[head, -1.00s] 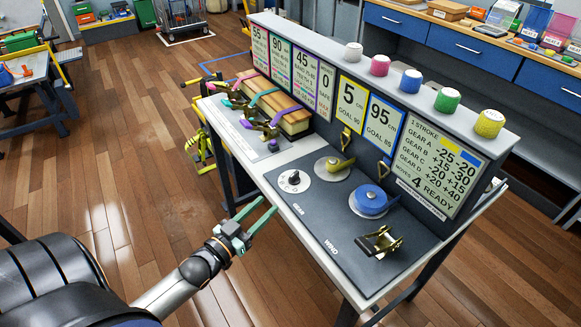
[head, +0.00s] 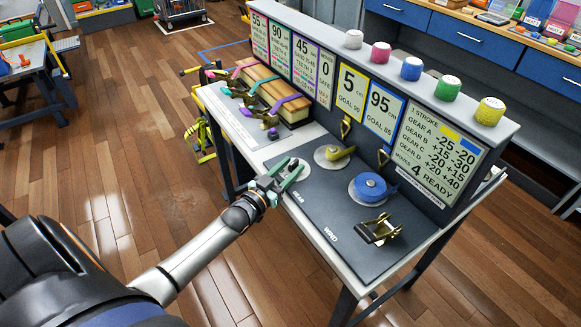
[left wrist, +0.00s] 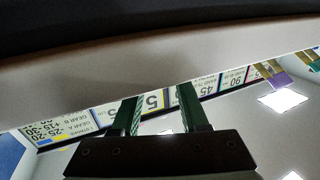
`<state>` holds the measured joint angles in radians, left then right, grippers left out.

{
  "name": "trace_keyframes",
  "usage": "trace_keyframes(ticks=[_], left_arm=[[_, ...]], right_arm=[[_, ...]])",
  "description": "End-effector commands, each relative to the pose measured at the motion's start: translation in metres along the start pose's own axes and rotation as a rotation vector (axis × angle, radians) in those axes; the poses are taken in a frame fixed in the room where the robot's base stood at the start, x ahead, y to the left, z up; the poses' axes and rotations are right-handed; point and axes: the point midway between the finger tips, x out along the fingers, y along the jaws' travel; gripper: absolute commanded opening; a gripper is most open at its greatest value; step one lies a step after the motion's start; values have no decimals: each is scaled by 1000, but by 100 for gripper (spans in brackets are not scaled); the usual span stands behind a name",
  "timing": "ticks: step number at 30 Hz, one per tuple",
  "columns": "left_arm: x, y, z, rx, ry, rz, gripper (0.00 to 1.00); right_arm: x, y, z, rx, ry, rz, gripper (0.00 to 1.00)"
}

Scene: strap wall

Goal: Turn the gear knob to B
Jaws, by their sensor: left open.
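The gear knob's round white dial (head: 303,174) is on the dark panel, beside the GEAR label, and shows partly behind my left gripper. My left gripper (head: 296,164) is open, its two green fingers reaching over the dial in the head view. The knob itself is mostly hidden between and behind the fingers, so its pointer and letter cannot be read. Whether the fingers touch it cannot be told. The left wrist view shows both fingers (left wrist: 160,108) apart, with a pale blurred surface across them. My right gripper is not in view.
Strapped wooden blocks (head: 270,92) stand at the far left. The sign wall (head: 440,150) rises behind, with coloured rolls on top.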

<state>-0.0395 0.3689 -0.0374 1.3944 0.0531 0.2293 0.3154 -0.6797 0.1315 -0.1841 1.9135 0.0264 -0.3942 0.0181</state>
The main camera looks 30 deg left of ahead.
Motion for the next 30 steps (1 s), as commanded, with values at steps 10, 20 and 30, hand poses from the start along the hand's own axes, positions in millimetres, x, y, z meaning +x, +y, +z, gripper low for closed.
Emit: trace_keyframes(ticks=[10,20,30], left_arm=[[4,0,0,0,-1,1,44],[4,0,0,0,-1,0,8],[3,0,0,0,-1,1,0]], right_arm=[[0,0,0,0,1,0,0],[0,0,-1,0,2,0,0],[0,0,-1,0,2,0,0]])
